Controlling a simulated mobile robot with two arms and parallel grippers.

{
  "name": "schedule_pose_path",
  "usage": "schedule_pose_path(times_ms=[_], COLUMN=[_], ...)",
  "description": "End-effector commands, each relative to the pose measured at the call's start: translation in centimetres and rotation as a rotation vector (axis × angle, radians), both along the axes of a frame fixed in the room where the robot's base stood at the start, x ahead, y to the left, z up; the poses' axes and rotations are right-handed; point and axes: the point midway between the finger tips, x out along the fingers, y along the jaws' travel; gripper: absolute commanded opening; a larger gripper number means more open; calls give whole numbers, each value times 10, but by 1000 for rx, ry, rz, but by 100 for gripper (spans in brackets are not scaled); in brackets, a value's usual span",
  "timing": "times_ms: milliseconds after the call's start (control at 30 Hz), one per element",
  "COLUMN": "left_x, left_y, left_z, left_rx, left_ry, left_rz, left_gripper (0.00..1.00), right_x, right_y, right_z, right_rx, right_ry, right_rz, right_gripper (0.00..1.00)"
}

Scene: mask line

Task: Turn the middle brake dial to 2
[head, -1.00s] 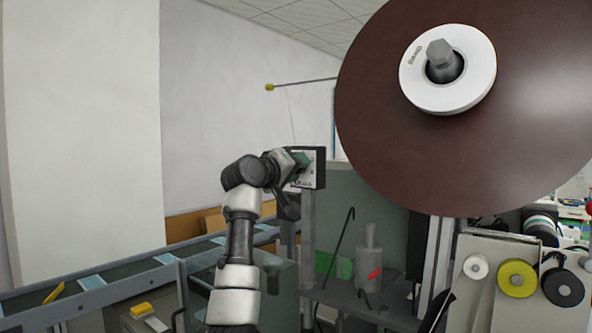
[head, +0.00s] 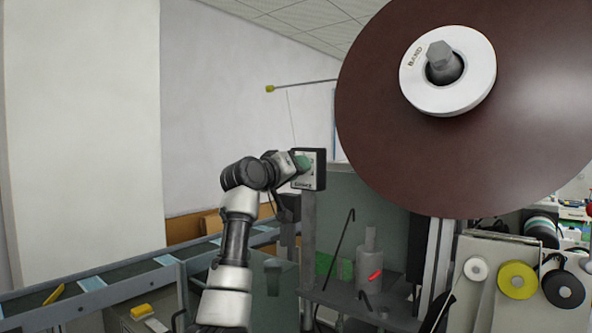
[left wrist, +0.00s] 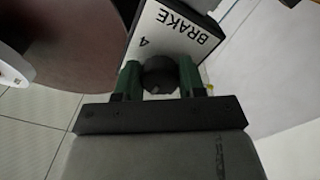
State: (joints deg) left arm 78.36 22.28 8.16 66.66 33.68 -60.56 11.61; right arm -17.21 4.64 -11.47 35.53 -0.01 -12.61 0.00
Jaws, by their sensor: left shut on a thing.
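The brake box (head: 319,182) is a small panel with a pale face and dark edges on a grey post in the head view. In the left wrist view its white face (left wrist: 172,40) reads BRAKE and 4, upside down. My left gripper (head: 303,164) is at this face, its green fingers (left wrist: 159,78) on both sides of a round black dial (left wrist: 160,72) and shut on it. The fingers hide the dial in the head view. I cannot read which number the dial points to. No other brake dial is clearly visible. My right gripper is not in view.
A large dark red reel (head: 390,130) with a white hub fills the upper right, close beside the box. Below the box is a shelf with a grey cylinder (head: 369,255) and a bent black rod (head: 340,245). A conveyor (head: 95,283) runs at lower left.

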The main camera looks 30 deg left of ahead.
Motion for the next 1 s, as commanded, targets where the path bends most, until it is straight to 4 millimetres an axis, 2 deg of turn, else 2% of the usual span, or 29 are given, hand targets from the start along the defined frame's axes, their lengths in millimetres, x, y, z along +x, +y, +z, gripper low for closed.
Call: schedule_pose_path(times_ms=[33, 200, 467, 567, 800, 1000], left_x=[1, 1, 0, -7, -51, -87], left_y=[-1, -1, 0, 1, 6, 9], left_z=[-4, -3, -2, -3, -8, -8], left_rx=[0, 0, -1, 0, 2, 1], left_ry=[9, 6, 3, 1, -1, 0], left_rz=[-3, -2, -1, -1, 2, 1], left_gripper=[41, 65, 65, 65, 65, 65], right_x=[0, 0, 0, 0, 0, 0], right_y=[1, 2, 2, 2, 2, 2], right_z=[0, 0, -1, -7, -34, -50], right_rx=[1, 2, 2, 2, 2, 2], right_ry=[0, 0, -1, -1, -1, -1], right_rz=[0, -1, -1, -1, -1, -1], right_gripper=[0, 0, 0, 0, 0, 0])
